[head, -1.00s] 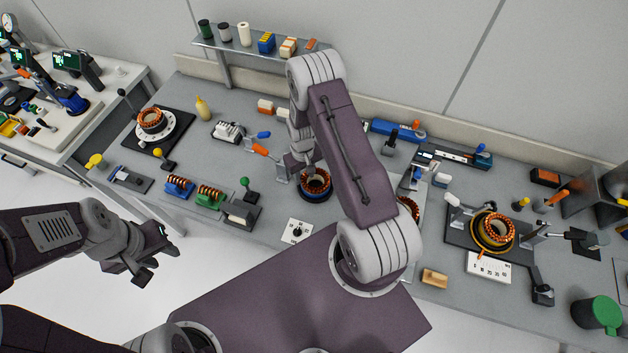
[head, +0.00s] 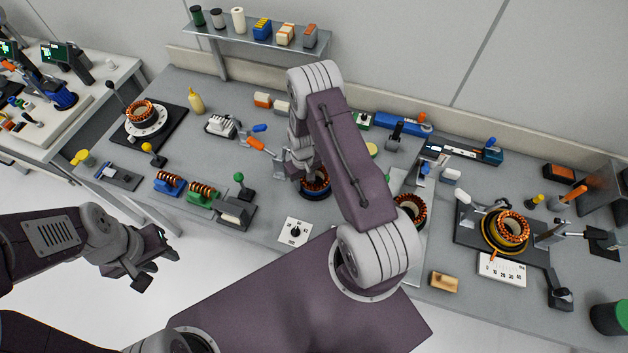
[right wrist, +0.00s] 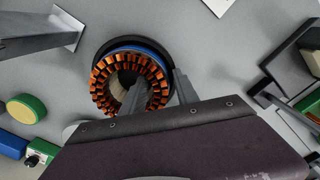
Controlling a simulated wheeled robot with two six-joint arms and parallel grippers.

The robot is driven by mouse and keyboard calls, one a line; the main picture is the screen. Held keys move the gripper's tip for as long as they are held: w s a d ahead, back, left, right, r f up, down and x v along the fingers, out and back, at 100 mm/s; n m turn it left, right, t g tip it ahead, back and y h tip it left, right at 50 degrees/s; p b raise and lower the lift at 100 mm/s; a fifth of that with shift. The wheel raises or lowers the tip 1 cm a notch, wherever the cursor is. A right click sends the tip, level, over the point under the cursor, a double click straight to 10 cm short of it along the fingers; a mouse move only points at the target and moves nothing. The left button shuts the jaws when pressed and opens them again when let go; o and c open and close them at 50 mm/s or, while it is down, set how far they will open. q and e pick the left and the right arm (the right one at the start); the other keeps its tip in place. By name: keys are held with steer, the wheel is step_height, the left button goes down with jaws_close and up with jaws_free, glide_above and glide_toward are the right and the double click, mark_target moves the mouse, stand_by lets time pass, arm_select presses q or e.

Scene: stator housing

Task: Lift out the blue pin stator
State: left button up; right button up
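The stator (right wrist: 102,81) is a ring of copper windings around a dark bore, sitting in a round dark and blue holder (right wrist: 130,43). In the head view the stator (head: 314,182) is partly hidden by my right arm. My right gripper (right wrist: 158,86) is over it with two grey fingers apart, one over the bore and one by the outer right edge, the ring's wall between them. Contact with the wall cannot be made out. My left gripper (head: 153,268) is open and empty, off the bench's front edge at the lower left.
Other copper stators stand at the left (head: 140,111), beside my right arm (head: 409,210) and on a fixture at the right (head: 513,226).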

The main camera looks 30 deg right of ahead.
steer(key=shift+s+a+r, duration=0.1)
steer(key=shift+a, duration=0.05)
stand_by(0.4)
jaws_close()
stand_by(1.3)
steer(key=shift+r, duration=0.25)
steer(key=shift+r+p, duration=0.35)
steer(key=shift+r, duration=0.05)
stand_by(0.4)
steer(key=shift+r+p, duration=2.55)
steer(key=shift+r, duration=0.9)
